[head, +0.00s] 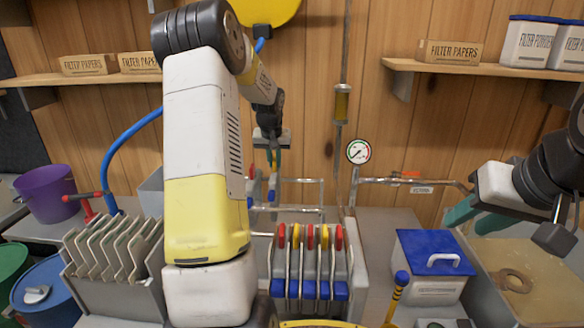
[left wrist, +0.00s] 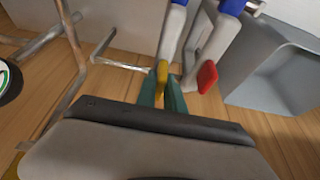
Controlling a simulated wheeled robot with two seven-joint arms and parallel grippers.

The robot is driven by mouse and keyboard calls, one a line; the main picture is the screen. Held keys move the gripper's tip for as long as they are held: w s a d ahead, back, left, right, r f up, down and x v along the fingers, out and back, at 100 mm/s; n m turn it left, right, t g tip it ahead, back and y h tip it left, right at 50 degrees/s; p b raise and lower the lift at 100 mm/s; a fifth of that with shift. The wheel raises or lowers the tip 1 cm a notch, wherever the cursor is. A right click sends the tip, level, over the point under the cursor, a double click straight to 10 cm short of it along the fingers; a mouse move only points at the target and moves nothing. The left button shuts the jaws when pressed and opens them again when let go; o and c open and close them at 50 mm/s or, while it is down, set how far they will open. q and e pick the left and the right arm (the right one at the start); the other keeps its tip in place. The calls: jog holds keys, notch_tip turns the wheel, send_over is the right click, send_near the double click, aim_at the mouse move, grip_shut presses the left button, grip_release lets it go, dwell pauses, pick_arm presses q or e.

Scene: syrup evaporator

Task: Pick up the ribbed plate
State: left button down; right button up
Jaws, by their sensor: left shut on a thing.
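My left gripper (head: 271,160) is at the back of the bench, its teal fingers pointing down. In the left wrist view its fingers (left wrist: 161,88) are shut on the yellow handle of a pale plate (left wrist: 172,35) with a blue foot. That plate (head: 271,184) is partly hidden by the fingers in the head view. Ribs cannot be made out on it. A similar plate with a red handle (left wrist: 208,76) is beside it, apart from the fingers. My right gripper (head: 478,216) is open and empty at the right, above the bench.
A press with several red- and yellow-handled plates (head: 310,262) stands in front. A rack of grey plates (head: 115,245) is at the left. A pipe with a gauge (head: 358,151) runs along the wall. A blue-lidded box (head: 433,262) and a tray (head: 545,268) are at the right.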

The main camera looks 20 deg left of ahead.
pick_arm(q)
notch_tip(320, 180, up, 15)
dwell(0.4)
jog(key=shift+r, duration=0.15)
jog(key=shift+r, duration=0.35)
dwell(1.0)
